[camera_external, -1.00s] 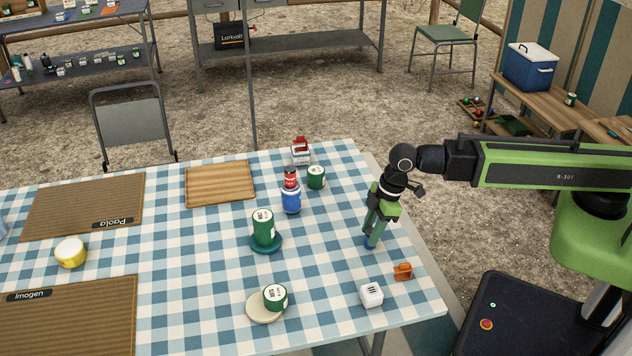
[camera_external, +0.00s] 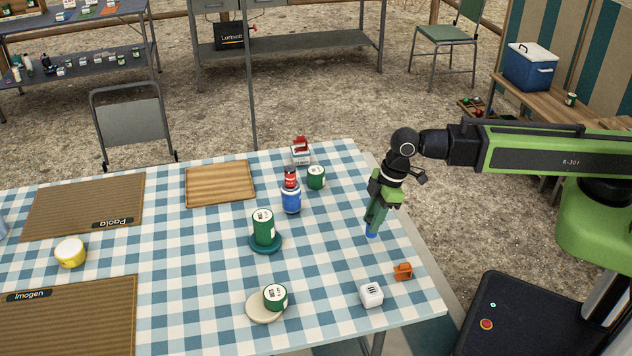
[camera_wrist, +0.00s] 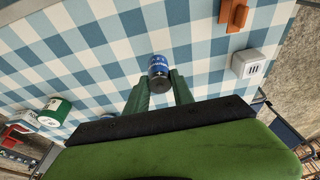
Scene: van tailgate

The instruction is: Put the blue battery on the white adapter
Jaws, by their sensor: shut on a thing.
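The blue battery (camera_wrist: 158,66) is between the fingertips of my gripper (camera_wrist: 159,88) in the wrist view. In the external view the blue battery (camera_external: 371,234) shows at the lower end of my gripper (camera_external: 374,217), above the right part of the table. My gripper is shut on it. The white adapter (camera_external: 371,295), a small white block with dark slots on top, stands near the table's front right corner. It also shows in the wrist view (camera_wrist: 248,64), to the right of the battery. The adapter is apart from the battery and nothing is on it.
An orange block (camera_external: 403,271) stands beside the adapter. A green can (camera_external: 275,297) is on a cream coaster, and another (camera_external: 263,226) on a teal coaster. A blue bottle (camera_external: 291,199) and a green can (camera_external: 316,177) stand farther back. The cloth between adapter and gripper is clear.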

